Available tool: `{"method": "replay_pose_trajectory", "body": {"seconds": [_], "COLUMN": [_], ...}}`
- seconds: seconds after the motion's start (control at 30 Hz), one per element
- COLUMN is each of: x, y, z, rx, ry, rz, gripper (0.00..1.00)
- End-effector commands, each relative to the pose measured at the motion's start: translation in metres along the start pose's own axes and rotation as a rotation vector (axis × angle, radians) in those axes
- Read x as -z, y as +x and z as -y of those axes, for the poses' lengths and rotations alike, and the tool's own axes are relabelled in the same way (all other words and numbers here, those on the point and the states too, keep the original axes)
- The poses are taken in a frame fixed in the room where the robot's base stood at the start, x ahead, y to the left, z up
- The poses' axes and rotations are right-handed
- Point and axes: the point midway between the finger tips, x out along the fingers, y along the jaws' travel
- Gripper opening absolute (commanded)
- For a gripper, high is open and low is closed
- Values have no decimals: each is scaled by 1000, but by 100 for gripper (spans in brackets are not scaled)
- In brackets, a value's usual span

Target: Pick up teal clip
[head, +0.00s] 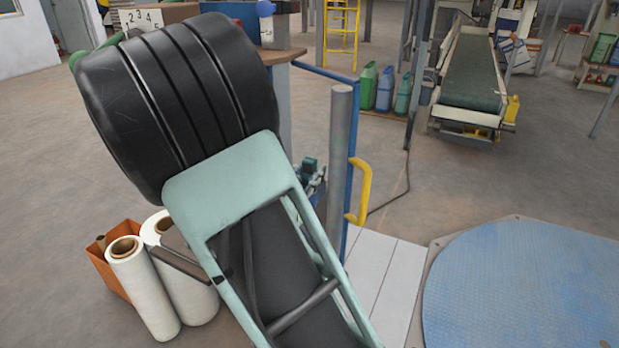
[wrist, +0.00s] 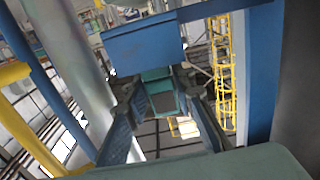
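The teal clip (wrist: 160,85) is a small boxy thing in the middle of the wrist view, just below a blue block or plate. My gripper (wrist: 158,92) has its two dark fingers apart, one on each side of the clip. I cannot tell whether either finger touches it. In the head view a small teal thing, probably the clip (head: 308,165), shows beside the grey post.
A grey post (head: 341,150) and a blue frame with a yellow handle (head: 361,190) stand close to my gripper. White rolls (head: 143,290) stand at lower left. A round blue plate (head: 520,285) lies at right. A conveyor (head: 472,75) is farther back, with open floor before it.

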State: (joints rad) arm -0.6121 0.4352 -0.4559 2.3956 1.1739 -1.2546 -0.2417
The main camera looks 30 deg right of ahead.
Motion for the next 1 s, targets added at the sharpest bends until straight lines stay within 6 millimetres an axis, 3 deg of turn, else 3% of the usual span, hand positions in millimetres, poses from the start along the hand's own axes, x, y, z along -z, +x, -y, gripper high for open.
{"method": "replay_pose_trajectory", "body": {"seconds": [0.2, 0.57, 1.0], "x": [0, 7, 73], "y": [0, 0, 0], "z": [0, 0, 0], "rx": [0, 0, 0], "ry": [0, 2, 5], "rz": [0, 0, 0], "gripper": [0, 0, 0]}}
